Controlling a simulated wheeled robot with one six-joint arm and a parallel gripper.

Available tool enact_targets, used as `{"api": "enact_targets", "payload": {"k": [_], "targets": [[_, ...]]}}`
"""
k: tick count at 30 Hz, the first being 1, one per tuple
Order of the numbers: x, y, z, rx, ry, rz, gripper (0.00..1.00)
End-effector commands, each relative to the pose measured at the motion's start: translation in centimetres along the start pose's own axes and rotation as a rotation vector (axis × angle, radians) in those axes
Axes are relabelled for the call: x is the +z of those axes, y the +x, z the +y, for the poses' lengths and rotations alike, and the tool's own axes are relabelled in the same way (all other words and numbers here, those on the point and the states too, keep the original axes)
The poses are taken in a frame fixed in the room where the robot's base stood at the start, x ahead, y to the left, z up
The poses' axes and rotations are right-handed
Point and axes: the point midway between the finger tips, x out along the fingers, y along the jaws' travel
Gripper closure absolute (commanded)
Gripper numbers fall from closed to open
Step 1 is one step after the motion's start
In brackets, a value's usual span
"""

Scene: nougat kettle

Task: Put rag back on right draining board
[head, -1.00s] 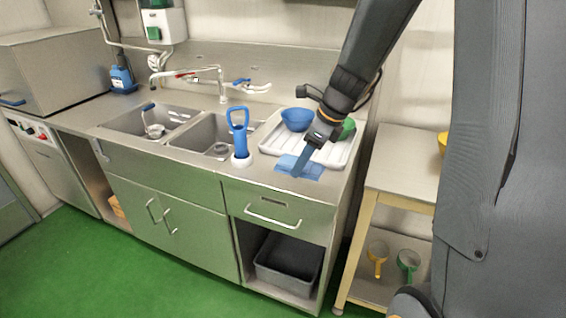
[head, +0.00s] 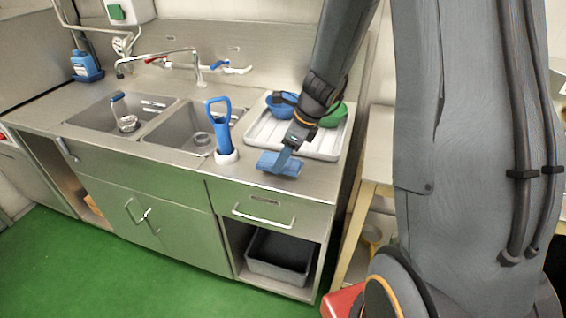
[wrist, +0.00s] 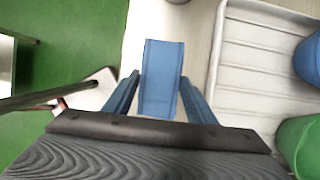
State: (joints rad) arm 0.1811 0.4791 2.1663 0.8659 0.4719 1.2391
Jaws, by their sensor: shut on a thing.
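The blue rag (head: 285,163) is at the front of the steel right draining board (head: 315,182), in front of the white tray. My gripper (head: 279,166) points down and is shut on the rag. In the wrist view the rag (wrist: 162,70) shows as a narrow blue strip between the two blue fingers (wrist: 161,98), over pale steel. I cannot tell whether the rag's underside touches the board. The fingers and wrist hide part of the rag.
A white ribbed tray (head: 262,131) behind the rag holds a blue bowl (head: 280,104) and a green bowl (head: 336,115). A blue-handled tool (head: 221,130) stands to the left, beside the sinks (head: 185,125). A yellow-legged table (head: 352,220) stands to the right.

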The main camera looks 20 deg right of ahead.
Motion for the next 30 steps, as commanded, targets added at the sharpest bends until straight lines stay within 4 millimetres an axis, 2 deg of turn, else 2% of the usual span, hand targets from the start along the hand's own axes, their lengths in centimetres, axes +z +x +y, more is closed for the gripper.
{"api": "enact_targets", "payload": {"k": [1,5,17,18,21,30], "targets": [[-0.4,0.8,0.0,0.002,0.003,0.001,0.7],[-0.8,1.8,-0.1,0.0,0.004,0.0,0.7],[-1.0,2.2,-0.1,-0.001,0.002,0.0,0.7],[-1.0,2.2,-0.1,-0.001,0.002,0.0,0.44],[-1.0,2.1,-0.1,-0.001,0.002,0.0,0.3],[-0.9,2.0,-0.1,-0.001,0.002,0.0,0.3]]}}
